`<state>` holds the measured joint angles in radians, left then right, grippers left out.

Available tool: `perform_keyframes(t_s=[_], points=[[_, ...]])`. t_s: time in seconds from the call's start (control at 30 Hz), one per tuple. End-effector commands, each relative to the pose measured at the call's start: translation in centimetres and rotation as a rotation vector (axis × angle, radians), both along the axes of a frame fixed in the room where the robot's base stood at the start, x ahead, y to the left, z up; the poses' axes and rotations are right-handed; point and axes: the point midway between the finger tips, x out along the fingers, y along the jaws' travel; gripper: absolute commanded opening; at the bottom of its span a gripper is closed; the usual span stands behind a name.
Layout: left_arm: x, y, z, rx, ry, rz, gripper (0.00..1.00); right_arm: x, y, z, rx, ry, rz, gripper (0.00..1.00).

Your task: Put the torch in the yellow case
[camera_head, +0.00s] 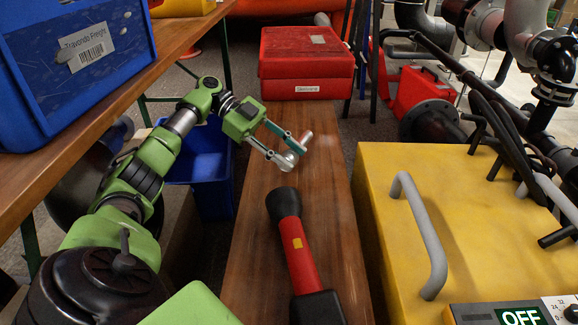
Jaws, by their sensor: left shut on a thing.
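The torch (302,262) lies lengthwise on a wooden bench, with a black flared head at its far end, a red body and a yellow switch. A black block shows at its near end, cut by the bottom edge. My left gripper (293,153) is beyond the torch head, above the bench and apart from the torch. It is shut on a small pale grey piece (297,147), partly hidden by the fingers. A yellow container (182,8) shows at the top left, cut by the frame edge; I cannot tell whether it is the yellow case. My right gripper is not in view.
A large yellow unit (385,215) with a grey handle and an "OFF" display stands right of the wooden bench (335,185). A red box (305,65) sits at the bench's far end. Blue bins (100,95) (212,185) are at left. Pipes fill the upper right.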

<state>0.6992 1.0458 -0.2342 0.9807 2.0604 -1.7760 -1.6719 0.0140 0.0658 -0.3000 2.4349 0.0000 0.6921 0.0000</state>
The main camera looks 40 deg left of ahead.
Motion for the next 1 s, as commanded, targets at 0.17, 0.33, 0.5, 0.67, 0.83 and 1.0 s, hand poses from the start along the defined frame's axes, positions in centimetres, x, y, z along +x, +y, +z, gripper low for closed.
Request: perform_keyframes(t_s=[0.17,0.33,0.5,0.67,0.83,1.0], points=[[-0.1,0.0,-2.9,0.001,0.002,-0.001,0.06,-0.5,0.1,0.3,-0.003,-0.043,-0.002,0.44],[0.0,0.0,-3.5,0.000,0.000,0.001,0.06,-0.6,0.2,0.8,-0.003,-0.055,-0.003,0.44],[0.0,0.0,-3.4,0.000,0.000,0.000,0.06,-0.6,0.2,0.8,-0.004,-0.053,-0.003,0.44],[0.0,0.0,-3.7,0.002,0.003,0.000,0.48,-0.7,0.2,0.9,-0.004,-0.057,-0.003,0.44],[0.0,0.0,-3.7,0.001,0.002,0.000,0.49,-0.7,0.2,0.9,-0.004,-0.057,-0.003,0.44],[0.0,0.0,-3.6,0.001,0.002,0.000,0.49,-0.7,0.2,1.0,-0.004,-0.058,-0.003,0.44]])
